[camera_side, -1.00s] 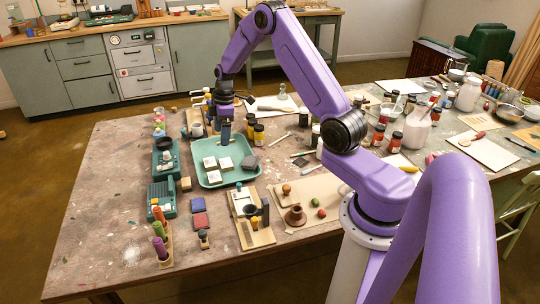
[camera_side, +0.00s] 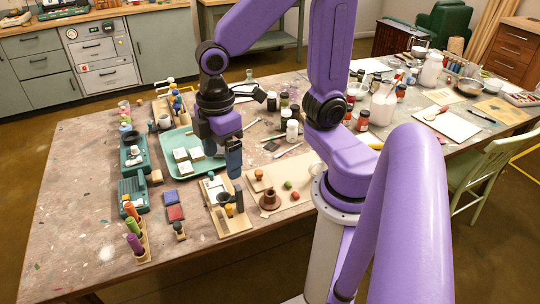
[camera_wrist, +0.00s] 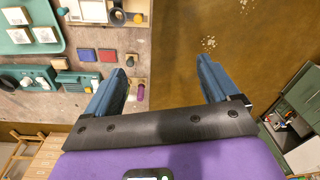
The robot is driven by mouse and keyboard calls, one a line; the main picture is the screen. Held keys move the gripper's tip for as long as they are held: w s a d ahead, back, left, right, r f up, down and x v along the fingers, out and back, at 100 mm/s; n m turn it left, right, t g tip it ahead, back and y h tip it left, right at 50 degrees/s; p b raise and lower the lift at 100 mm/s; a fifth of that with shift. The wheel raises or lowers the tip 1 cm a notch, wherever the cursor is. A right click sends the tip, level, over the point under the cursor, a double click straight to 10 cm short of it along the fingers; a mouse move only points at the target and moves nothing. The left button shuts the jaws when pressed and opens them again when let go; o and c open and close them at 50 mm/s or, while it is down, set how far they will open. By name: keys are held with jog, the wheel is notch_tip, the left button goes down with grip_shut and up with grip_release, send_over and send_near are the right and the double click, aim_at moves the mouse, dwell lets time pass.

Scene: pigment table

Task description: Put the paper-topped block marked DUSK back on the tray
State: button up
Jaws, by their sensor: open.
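The teal tray (camera_side: 173,177) holds white paper-topped blocks (camera_side: 180,155). They also show at the upper left of the wrist view (camera_wrist: 44,34). The marks on them are too small to read, so I cannot tell which block, if any, is DUSK. My gripper (camera_side: 234,172) is open, off the tray's right side and near the wooden tool stand. In the wrist view nothing sits between my fingers (camera_wrist: 163,68); bare floor shows beyond them. My gripper hides part of the table right of the tray.
The wooden stand (camera_side: 235,225) with small tools stands below my gripper in the picture. Blue (camera_side: 170,197) and red (camera_side: 175,213) pads lie to its left. A brown pot (camera_side: 270,199) stands to its right. Bottles (camera_side: 292,131) crowd behind. The table's front left is mostly clear.

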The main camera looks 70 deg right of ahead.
jog(key=s+d, duration=0.2)
jog(key=s, duration=0.7)
jog(key=shift+s+d+r+n, duration=0.15)
jog(key=shift+s+r+n, duration=0.15)
jog(key=shift+s, duration=0.1)
dwell(0.6)
